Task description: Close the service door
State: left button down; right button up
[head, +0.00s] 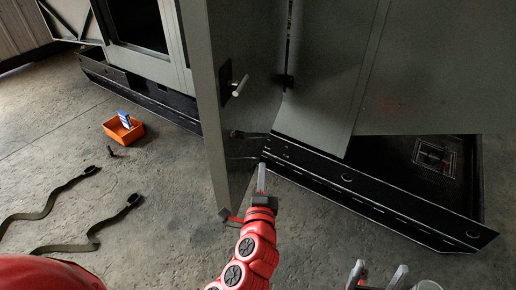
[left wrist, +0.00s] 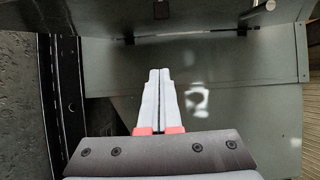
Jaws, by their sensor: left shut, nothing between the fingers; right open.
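The service door (head: 203,100) is a tall grey-green panel standing open, its near edge jutting toward me in the head view. A metal lever handle (head: 240,86) sits on a black plate on its right face. My left gripper (head: 261,178) is shut and empty, low by the door's right face; I cannot tell whether it touches. In the left wrist view its fingers (left wrist: 158,75) are together in front of grey-green panels, and a handle (left wrist: 266,8) shows at the top edge. My right gripper (head: 376,272) is open and empty at the bottom right, partly cut off.
The enclosure's black base (head: 370,190) runs along the floor on the right, with a grey-green panel (head: 440,70) above. An orange bin (head: 123,131) with a blue item stands on the floor at left. Straps (head: 50,200) lie nearby. Concrete floor around them is mostly clear.

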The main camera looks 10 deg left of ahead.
pick_arm(q)
jog(key=w+a+p, duration=0.2)
jog(key=w+a, duration=0.4)
jog(key=w, duration=0.3)
jog(key=shift+w+p, duration=0.3)
jog(key=shift+w, duration=0.1)
jog(key=shift+a, duration=0.15)
